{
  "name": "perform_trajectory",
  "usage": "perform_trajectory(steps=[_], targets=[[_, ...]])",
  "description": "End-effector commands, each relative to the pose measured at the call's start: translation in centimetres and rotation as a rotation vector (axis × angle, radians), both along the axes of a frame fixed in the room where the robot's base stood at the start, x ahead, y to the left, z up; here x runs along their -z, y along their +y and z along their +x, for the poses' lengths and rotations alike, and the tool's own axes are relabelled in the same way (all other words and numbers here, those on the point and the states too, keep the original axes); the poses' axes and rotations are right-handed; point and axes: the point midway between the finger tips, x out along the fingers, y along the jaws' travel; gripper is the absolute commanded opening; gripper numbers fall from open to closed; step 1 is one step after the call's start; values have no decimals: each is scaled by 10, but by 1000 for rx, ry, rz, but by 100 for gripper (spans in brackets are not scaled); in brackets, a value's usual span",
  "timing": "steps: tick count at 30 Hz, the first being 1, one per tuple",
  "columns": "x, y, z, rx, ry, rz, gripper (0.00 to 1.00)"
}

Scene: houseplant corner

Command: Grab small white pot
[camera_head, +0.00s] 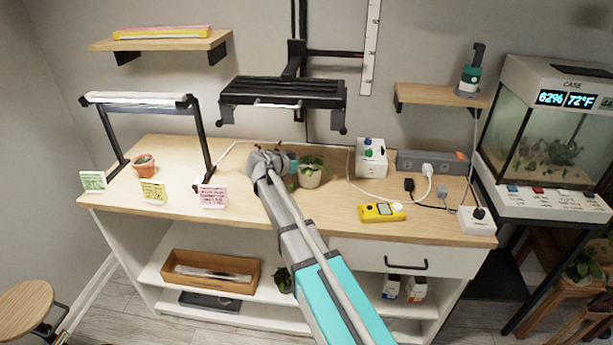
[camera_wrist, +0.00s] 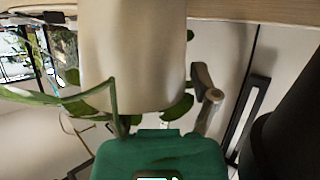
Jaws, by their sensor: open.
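The small white pot (camera_head: 311,178) with a leafy green plant stands upright on the wooden workbench (camera_head: 240,218), just right of my gripper (camera_head: 290,167). In the wrist view, the pot (camera_wrist: 135,50) appears upside down and fills the upper middle, with its leaves lower in the picture. Whether the fingers touch the pot cannot be told. My arm hides part of the bench in the head view.
A white box with coloured knobs (camera_head: 371,158) stands right of the pot. A yellow meter (camera_head: 382,212), a power strip (camera_head: 432,162) and cables lie further right. A terracotta pot (camera_head: 144,165), note cards (camera_head: 153,191) and a lamp stand (camera_head: 205,140) are left. A black rack (camera_head: 283,92) hangs above.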

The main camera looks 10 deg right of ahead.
Motion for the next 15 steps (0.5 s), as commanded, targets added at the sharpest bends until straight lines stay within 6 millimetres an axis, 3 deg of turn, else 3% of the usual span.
perform_trajectory(steps=[2,11,15], targets=[[0,0,0,0,0,0,56],[1,0,0,1,1,3,0],[1,0,-1,2,1,5,0]])
